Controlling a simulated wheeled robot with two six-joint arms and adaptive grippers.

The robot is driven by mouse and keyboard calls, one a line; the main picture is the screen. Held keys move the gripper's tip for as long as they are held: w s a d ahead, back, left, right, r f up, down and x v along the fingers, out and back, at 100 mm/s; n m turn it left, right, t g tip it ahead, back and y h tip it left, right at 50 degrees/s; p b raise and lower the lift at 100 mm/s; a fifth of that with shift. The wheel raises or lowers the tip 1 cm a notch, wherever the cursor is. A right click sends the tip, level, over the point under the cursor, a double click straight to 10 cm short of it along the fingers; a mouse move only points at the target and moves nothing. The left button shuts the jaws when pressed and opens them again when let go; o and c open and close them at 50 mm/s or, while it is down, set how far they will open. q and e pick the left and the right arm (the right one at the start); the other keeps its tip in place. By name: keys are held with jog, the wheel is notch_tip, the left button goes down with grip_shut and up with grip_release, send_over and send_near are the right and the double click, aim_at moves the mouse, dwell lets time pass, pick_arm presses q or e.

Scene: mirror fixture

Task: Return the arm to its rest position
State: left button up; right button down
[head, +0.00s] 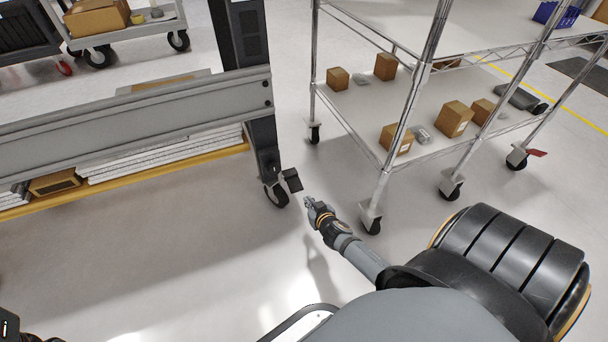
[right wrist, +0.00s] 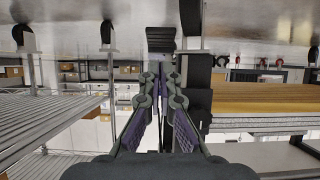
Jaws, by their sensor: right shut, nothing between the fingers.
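My right arm reaches forward from the lower right in the head view. Its gripper (head: 308,202) hangs over the open floor between the grey bench frame (head: 130,112) and the wire shelf cart (head: 350,112). In the right wrist view the fingers of my right gripper (right wrist: 165,78) come together at their tips, with nothing between them. The gripper appears clear of the bench's caster (head: 276,196).
The cart carries several cardboard boxes (head: 454,118) and stands on casters (head: 371,220) close to my right arm. A grey trolley (head: 150,30) stands at the back left. The floor (head: 150,250) at the left front is clear.

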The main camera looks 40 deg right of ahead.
jog(key=shift+s+a, duration=0.2)
jog(key=shift+s, duration=0.65)
